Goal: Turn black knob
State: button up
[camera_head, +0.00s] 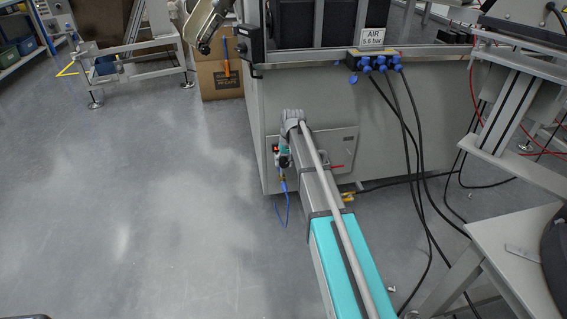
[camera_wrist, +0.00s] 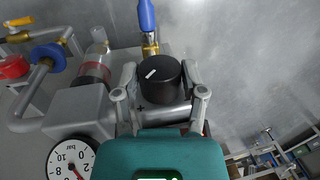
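The black knob (camera_wrist: 160,81) is a short round cylinder with a white mark on its top, in the middle of the wrist view. The mark slants up to the right. My gripper (camera_wrist: 160,72) has one grey finger on each side of the knob, very close to its sides. I cannot tell whether the fingers press on it or leave a thin gap.
A gauge (camera_wrist: 71,162), a clear bowl (camera_wrist: 95,65) and a blue hose fitting (camera_wrist: 147,18) lie close around the knob. A red knob (camera_wrist: 13,68) and blue ring (camera_wrist: 48,58) are left. Black cables (camera_head: 415,150) hang right on the cabinet (camera_head: 375,105). The left floor is clear.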

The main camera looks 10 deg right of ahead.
jog(key=o, duration=0.4)
jog(key=shift+c, duration=0.2)
jog(key=shift+a+h, duration=0.1)
jog(key=shift+h, duration=0.3)
